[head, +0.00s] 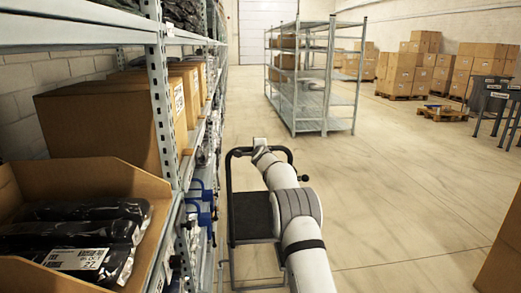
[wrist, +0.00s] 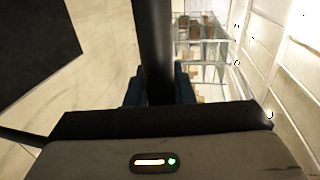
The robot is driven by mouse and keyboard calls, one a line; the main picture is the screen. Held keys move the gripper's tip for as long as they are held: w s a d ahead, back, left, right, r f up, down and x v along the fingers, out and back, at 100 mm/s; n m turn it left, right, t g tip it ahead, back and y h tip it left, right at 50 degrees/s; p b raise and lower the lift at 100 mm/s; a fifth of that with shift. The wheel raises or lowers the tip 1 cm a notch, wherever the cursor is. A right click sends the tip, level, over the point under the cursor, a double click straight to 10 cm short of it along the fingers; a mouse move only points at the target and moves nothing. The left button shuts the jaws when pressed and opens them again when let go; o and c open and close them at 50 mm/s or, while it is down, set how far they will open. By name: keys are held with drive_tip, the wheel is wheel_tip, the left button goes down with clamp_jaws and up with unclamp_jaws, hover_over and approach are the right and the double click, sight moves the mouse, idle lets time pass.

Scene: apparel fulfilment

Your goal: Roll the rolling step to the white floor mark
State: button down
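The rolling step (head: 251,216) stands on the floor beside the left shelving in the head view, with a dark tread and a black hooped handle. My arm reaches forward over its right side, and my gripper (head: 262,152) is at the top of the handle. In the wrist view the black handle bar (wrist: 153,45) runs between the blue fingers of my gripper (wrist: 159,88), which sit close on both sides of it. A dark panel at upper left there looks like the tread. I cannot make out the white floor mark in either view.
Shelving (head: 160,100) with cartons and an open box of black packages (head: 75,235) lines the left, close to the step. A grey metal rack (head: 325,124) stands ahead. A carton (head: 503,250) is at lower right. The floor (head: 400,190) right of my arm is clear.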

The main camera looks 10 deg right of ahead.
drive_tip(key=c, duration=1.5)
unclamp_jaws()
drive_tip(key=shift+a+f, duration=0.1)
drive_tip(key=shift+a, duration=0.3)
drive_tip(key=shift+o, duration=1.2)
drive_tip(key=shift+s+d, duration=0.1)
drive_tip(key=shift+d, duration=0.1)
drive_tip(key=b+v, duration=0.1)
drive_tip(key=b, duration=0.2)
drive_tip(key=shift+s+f, duration=0.15)
drive_tip(key=shift+s, duration=0.2)
drive_tip(key=b+v, duration=0.5)
drive_tip(key=v, duration=0.1)
drive_tip(key=shift+r, duration=0.3)
